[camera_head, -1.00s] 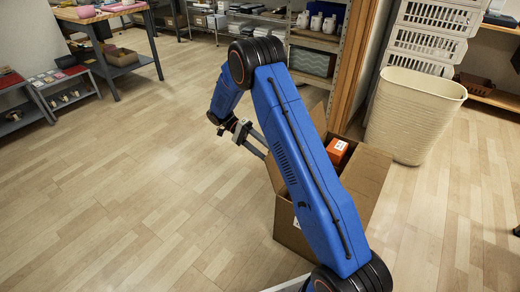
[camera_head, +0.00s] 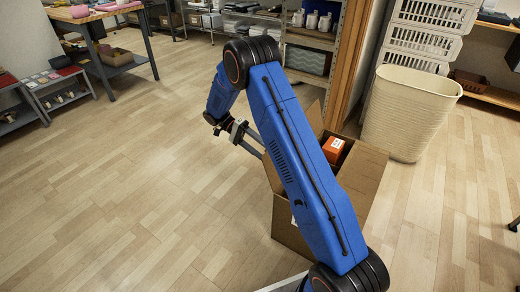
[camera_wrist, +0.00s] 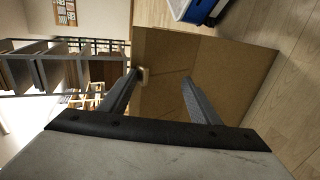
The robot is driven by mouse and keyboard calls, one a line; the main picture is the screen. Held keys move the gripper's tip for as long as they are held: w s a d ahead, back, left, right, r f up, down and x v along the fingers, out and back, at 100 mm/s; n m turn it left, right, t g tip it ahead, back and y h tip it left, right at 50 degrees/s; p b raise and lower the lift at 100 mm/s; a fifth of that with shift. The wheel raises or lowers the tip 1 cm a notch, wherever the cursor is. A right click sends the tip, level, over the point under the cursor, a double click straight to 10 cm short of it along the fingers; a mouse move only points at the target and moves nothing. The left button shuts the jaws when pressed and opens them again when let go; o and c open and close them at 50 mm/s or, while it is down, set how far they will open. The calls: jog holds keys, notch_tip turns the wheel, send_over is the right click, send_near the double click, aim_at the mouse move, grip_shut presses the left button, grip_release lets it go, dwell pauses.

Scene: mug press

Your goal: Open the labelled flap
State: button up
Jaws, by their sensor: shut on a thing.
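A brown cardboard box (camera_head: 290,232) stands on the floor, partly hidden behind my blue arm. Its flaps stand up around the opening, and a wide one (camera_head: 362,172) leans out on the right. My gripper (camera_head: 262,155) is at the box's left side, its fingertips partly hidden by the arm. In the wrist view, a broad cardboard panel (camera_wrist: 215,75) fills the space ahead of and between the fingers. A small pale tab (camera_wrist: 144,74) on the panel is at the left fingertip. My gripper (camera_wrist: 158,78) is shut on this tab, though the exact contact is hard to see.
An orange carton (camera_head: 333,148) sits inside the box. A cream basket (camera_head: 408,115) stands behind it to the right, near white crates (camera_head: 428,45). Metal shelves (camera_head: 310,45) are at the back. The wooden floor (camera_head: 130,190) to the left is clear.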

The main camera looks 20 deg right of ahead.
jog(key=shift+s+f, duration=0.2)
jog(key=shift+f, duration=0.35)
jog(key=o, duration=1)
jog(key=shift+c, duration=0.5)
jog(key=shift+w, duration=0.15)
jog(key=shift+c, duration=0.2)
